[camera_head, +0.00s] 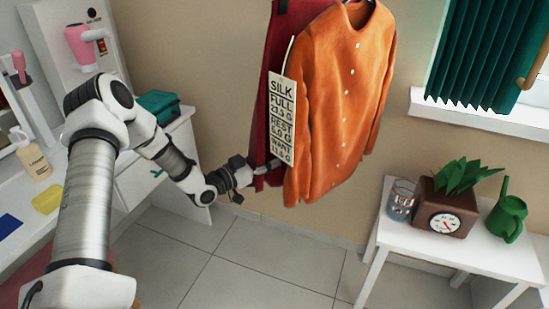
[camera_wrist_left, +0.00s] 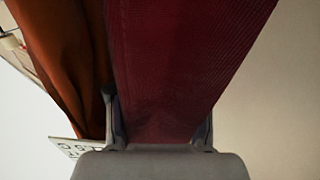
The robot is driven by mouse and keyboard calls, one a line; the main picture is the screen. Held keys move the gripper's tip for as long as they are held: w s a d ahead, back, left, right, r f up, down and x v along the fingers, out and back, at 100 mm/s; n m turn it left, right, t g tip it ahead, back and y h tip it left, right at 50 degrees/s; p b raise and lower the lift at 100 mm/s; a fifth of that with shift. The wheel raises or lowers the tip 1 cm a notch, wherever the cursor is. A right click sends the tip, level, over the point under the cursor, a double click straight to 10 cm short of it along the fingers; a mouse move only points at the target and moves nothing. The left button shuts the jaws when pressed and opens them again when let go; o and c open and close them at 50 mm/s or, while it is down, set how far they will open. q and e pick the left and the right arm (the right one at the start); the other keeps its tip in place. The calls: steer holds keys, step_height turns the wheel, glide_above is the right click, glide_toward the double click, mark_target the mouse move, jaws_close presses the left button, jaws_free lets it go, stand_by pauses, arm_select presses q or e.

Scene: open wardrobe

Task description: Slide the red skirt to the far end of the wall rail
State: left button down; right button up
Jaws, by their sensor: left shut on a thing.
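The red skirt (camera_head: 281,38) hangs against the wall, left of and partly behind an orange cardigan (camera_head: 343,95). My left gripper (camera_head: 262,170) is at the skirt's lower part. In the left wrist view the red fabric (camera_wrist_left: 185,60) runs down between the two fingers (camera_wrist_left: 160,130), which are shut on it. The cardigan also shows in the left wrist view (camera_wrist_left: 70,60), beside the skirt and outside the fingers. A white tag with black print (camera_head: 281,118) hangs in front of the cardigan's left edge. The rail is out of view above. My right gripper is not in view.
A white table (camera_head: 460,248) at the right bears a glass (camera_head: 402,200), a brown planter with a dial (camera_head: 443,208) and a green watering can (camera_head: 507,212). A green curtain (camera_head: 490,50) hangs by the window. A white counter with a bottle (camera_head: 32,158) stands left. Tiled floor (camera_head: 230,285) lies between.

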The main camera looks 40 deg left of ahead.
mark_target(251, 157)
arm_select(q)
steer(key=shift+s+a+f+p, duration=0.1)
steer(key=shift+s+a+p, duration=0.2)
steer(key=shift+a, duration=0.45)
steer(key=shift+s+a+p, duration=0.25)
steer(key=shift+a+p, duration=0.1)
steer(key=shift+a, duration=0.4)
steer(key=shift+s+a+f+p, duration=0.1)
steer(key=shift+s+a+p, duration=0.2)
steer(key=shift+a, duration=0.45)
steer(key=shift+s+a, duration=0.15)
steer(key=shift+a, duration=0.45)
steer(key=shift+f, duration=0.1)
steer(key=shift+c, duration=2.2)
jaws_free()
steer(key=shift+a, duration=0.1)
steer(key=shift+o, duration=0.4)
steer(key=shift+w+a+f, duration=0.2)
steer(key=shift+a+f, duration=0.1)
steer(key=shift+a, duration=0.1)
steer(key=shift+d+r, duration=0.3)
steer(key=shift+r, duration=0.05)
